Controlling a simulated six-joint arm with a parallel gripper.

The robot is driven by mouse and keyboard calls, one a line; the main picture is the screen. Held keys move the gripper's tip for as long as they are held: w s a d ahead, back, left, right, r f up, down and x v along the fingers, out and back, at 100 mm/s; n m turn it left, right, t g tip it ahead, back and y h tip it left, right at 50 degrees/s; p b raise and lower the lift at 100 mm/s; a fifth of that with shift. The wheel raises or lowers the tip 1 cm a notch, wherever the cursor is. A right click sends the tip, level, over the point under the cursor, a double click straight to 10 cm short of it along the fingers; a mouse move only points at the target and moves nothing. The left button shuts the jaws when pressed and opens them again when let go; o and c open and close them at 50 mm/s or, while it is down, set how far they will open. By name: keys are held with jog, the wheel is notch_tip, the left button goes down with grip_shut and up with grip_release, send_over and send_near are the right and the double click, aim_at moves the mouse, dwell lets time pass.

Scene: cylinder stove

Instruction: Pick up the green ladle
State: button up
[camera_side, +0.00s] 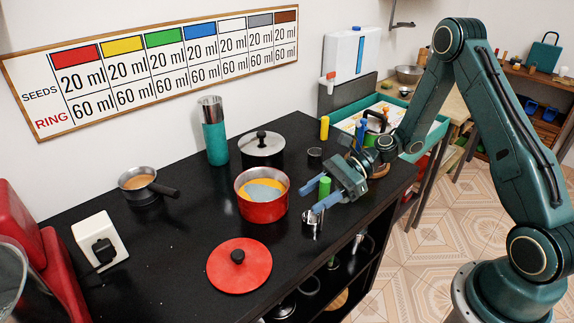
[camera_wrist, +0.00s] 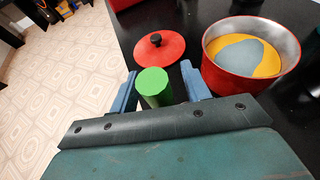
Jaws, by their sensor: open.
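A green cylinder (camera_side: 324,187) stands on the black counter (camera_side: 190,235), right of the red pot; I take it for the green ladle, though no ladle bowl can be made out on it. It also shows in the wrist view (camera_wrist: 154,86). My gripper (camera_side: 310,199) is open, low over the counter, with its blue fingers on either side of the green cylinder. In the wrist view my gripper (camera_wrist: 158,82) shows a gap between each finger and the cylinder. The cylinder's lower part is hidden there by the gripper body.
A red pot (camera_side: 264,210) with yellow and grey contents stands close left of my gripper. A red lid (camera_side: 239,266) lies in front. A small metal cup (camera_side: 312,223) is near the counter's edge. A lidded pot (camera_side: 262,150) and yellow cylinder (camera_side: 324,128) stand behind.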

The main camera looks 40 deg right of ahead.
jog(key=shift+c, duration=0.5)
grip_shut()
jog(key=shift+r, duration=0.2)
notch_tip(320, 180, up, 20)
jog(key=shift+f, duration=0.15)
dwell(0.5)
dwell(0.3)
jog(key=c, duration=0.6)
grip_release()
grip_shut()
